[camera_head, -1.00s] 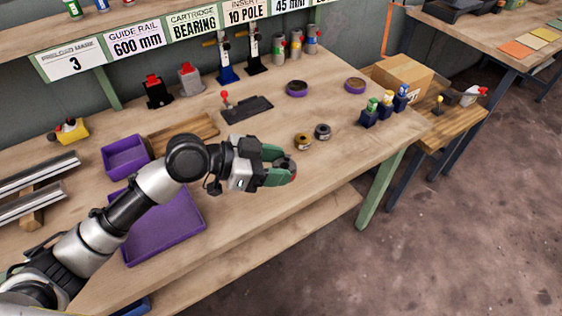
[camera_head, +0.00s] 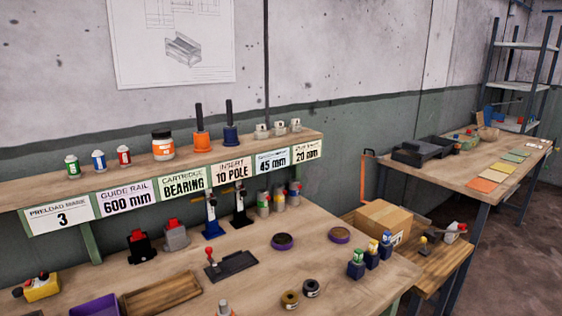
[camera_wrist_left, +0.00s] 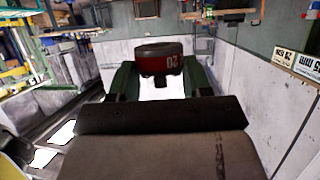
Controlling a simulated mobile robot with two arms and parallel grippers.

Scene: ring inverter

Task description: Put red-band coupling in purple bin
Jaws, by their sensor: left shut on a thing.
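The red-band coupling (camera_wrist_left: 165,68) is dark grey with a red band marked 20. In the left wrist view it sits between the green fingers of my left gripper (camera_wrist_left: 158,80), which is shut on it. In the head view a purple bin (camera_head: 96,306) is at the bottom left, cut off by the picture's lower edge; its inside is mostly hidden. My left gripper and the coupling cannot be made out in the head view. My right gripper is in no view.
A wooden tray (camera_head: 162,293) lies right of the purple bin. A dark plate with a red knob (camera_head: 231,264), two purple rings and small blue-based parts stand on the bench. A labelled shelf (camera_head: 180,170) runs along the back wall. A cardboard box (camera_head: 383,219) is at the right.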

